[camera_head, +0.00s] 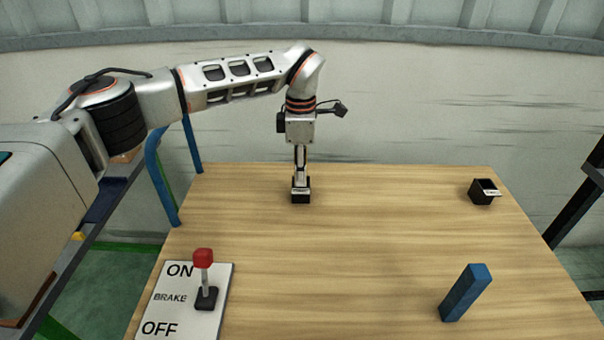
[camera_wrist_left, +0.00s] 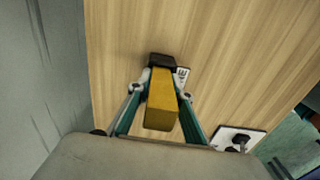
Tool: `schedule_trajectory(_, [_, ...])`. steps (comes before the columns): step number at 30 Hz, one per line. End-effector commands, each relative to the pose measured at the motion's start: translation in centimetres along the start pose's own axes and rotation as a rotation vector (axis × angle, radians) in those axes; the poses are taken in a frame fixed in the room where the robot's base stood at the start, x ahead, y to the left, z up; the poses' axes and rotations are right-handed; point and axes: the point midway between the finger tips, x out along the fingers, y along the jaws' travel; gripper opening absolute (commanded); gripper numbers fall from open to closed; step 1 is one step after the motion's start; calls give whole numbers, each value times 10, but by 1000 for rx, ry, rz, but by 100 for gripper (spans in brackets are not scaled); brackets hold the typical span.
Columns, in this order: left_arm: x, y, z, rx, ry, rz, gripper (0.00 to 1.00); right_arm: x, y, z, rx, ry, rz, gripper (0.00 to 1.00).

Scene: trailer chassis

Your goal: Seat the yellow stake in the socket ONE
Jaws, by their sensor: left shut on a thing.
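My left gripper (camera_head: 300,178) points straight down over a small black socket (camera_head: 301,196) at the back left of the table. In the left wrist view, the left gripper (camera_wrist_left: 160,92) is shut on the yellow stake (camera_wrist_left: 161,103), with one finger on each side. The stake's far end meets the black socket (camera_wrist_left: 162,60), which has a white label beside it. I cannot tell how deep the stake's end sits in the socket. In the head view the gripper hides the stake. The label's word is too small to read. My right gripper is not in view.
A second black socket (camera_head: 483,192) with a white label stands at the back right. A brake lever with a red knob (camera_head: 203,258) rises from a white ON/OFF plate (camera_head: 165,299) at the front left. The table's middle is clear.

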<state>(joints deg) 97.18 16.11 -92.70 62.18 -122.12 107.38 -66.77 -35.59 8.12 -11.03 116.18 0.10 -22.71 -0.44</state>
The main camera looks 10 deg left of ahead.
Motion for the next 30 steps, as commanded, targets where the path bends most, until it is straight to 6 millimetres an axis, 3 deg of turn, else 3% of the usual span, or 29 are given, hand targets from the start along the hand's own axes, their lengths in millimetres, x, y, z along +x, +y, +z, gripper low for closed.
schedule_trajectory(4, [-2,1,1,0,-2,5,0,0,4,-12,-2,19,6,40])
schedule_trajectory(12, [2,0,1,0,-2,4,0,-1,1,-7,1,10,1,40])
schedule_trajectory(13, [2,0,1,0,-2,4,28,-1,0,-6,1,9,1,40])
schedule_trajectory(14, [2,0,1,0,-2,4,36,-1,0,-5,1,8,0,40])
schedule_trajectory(15, [2,0,1,0,-2,3,37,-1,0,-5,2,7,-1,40])
schedule_trajectory(25, [0,0,1,0,-2,4,37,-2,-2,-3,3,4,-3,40])
schedule_trajectory(30, [-18,1,1,1,-3,8,37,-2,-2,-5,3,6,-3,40])
